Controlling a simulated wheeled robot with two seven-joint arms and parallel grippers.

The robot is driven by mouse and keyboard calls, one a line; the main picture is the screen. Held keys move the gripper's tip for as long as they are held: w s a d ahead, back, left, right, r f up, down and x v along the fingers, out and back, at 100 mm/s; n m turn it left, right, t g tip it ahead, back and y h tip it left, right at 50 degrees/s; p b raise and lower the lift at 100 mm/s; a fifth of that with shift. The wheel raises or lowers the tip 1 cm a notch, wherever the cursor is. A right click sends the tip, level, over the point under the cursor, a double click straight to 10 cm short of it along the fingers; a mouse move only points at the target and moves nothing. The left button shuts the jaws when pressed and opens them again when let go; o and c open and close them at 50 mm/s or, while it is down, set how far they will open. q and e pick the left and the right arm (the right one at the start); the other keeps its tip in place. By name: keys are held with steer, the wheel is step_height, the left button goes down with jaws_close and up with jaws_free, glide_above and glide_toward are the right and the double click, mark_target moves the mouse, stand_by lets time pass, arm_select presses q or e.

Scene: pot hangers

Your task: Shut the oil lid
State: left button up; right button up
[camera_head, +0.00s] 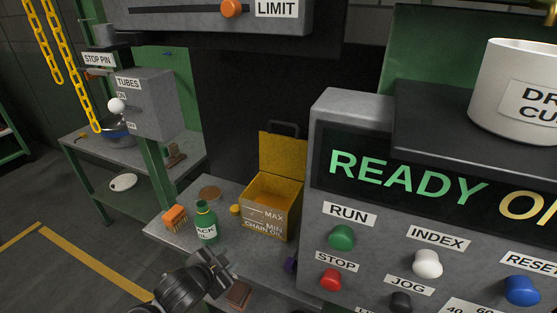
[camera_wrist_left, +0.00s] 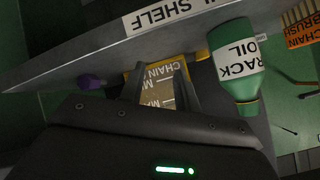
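The yellow chain oil box (camera_head: 267,220), with MAX and MIN marks, stands on the shelf left of the control panel. Its yellow lid (camera_head: 283,153) is open and stands upright at the back, with a dark handle on top. My left gripper (camera_head: 219,264) is in front of and below the box, apart from it. In the left wrist view the two fingers of my left gripper (camera_wrist_left: 165,85) are spread with nothing between them. The box's labelled front (camera_wrist_left: 161,76) shows between and beyond them, upside down. The lid cannot be made out there. My right gripper is not in view.
A green rack oil bottle (camera_head: 206,224) and an orange chain brush (camera_head: 175,217) stand left of the box. The bottle (camera_wrist_left: 236,60) is close beside my gripper in the wrist view. The control panel (camera_head: 375,255) blocks the right side. The shelf edge (camera_wrist_left: 95,52) is near.

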arm_select(q)
steer(key=w+d+r+m+t+h, duration=0.1)
steer(key=w+d+r+m+h, duration=0.2)
steer(key=w+r, duration=0.45)
steer(key=w+d+r+m+t+h, duration=0.1)
steer(key=w+d+r+m, duration=0.1)
steer(key=w+r+m, duration=0.5)
steer(key=m+g+h, duration=0.1)
steer(key=m+h, duration=0.2)
steer(key=m, duration=0.3)
glide_toward(283, 124)
steer(key=p+x, duration=0.2)
steer(key=x, duration=0.4)
steer(key=shift+w+d, duration=0.15)
steer(key=shift+d, duration=0.05)
steer(key=shift+p+x, duration=0.4)
steer(key=shift+x, duration=0.5)
steer(key=shift+f, duration=0.15)
steer(key=shift+a, duration=0.1)
jaws_close()
